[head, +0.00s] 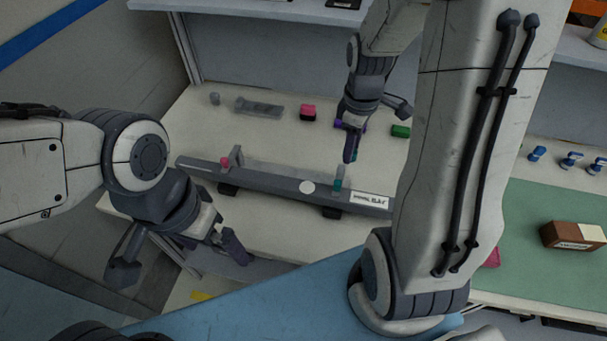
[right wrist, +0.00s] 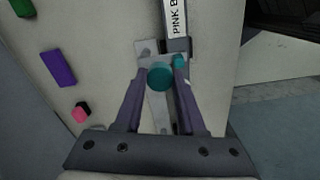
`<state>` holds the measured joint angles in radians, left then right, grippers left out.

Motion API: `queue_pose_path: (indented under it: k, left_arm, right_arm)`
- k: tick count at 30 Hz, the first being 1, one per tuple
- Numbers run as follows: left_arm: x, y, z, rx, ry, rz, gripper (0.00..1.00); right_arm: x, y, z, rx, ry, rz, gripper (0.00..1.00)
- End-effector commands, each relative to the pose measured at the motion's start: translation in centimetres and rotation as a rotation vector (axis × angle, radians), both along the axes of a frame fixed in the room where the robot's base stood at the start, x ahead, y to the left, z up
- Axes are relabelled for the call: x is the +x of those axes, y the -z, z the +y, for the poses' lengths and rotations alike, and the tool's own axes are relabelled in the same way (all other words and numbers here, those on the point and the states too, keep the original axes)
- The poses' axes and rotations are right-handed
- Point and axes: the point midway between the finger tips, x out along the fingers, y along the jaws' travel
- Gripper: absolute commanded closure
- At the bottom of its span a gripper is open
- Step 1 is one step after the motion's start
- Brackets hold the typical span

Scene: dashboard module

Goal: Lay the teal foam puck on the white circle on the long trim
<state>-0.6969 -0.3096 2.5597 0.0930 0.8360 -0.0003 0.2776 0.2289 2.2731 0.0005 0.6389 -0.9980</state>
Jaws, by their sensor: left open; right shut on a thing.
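The long trim (head: 265,175) is a dark grey bar lying across the pale bench in the head view. The white circle (head: 307,187) is on its top face, right of the middle, uncovered. My right gripper (head: 352,150) is above the bench behind the trim, right of the circle. In the right wrist view it is shut on the teal foam puck (right wrist: 160,76), held between its fingertips. My left gripper (head: 232,245) is open and empty, in front of the trim near the bench's front edge.
A teal peg (head: 338,184) stands on the trim beside a white label (head: 370,199); a pink peg (head: 225,162) stands at its left. Behind are a grey part (head: 258,105), a pink-and-black block (head: 308,111), a green block (head: 400,131) and a purple block (right wrist: 58,69).

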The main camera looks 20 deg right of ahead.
Motion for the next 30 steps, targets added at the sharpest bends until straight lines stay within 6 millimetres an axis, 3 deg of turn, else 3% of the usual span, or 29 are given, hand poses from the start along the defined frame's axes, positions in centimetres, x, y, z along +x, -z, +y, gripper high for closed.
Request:
queue_pose_path:
  k: [9,13,18,25,30]
  left_arm:
    - [0.0,-1.5,0.0,0.000,-0.001,0.000,0.00]
    - [0.0,-1.8,0.0,0.000,-0.001,0.000,0.00]
    - [0.0,-2.0,0.0,0.000,-0.001,0.000,0.00]
    - [0.0,-2.6,0.0,0.000,-0.001,0.000,0.00]
    - [0.0,-2.7,0.0,0.000,-0.001,0.000,0.00]
  right_arm:
    - [1.2,4.2,6.7,0.000,-0.001,0.007,1.00]
    - [1.8,5.4,8.7,0.000,0.003,0.004,1.00]
    - [2.0,6.3,9.8,0.000,0.005,0.003,1.00]
    - [2.0,9.3,9.8,0.000,0.004,0.006,1.00]
    - [2.1,10.2,9.8,0.000,0.005,0.001,1.00]
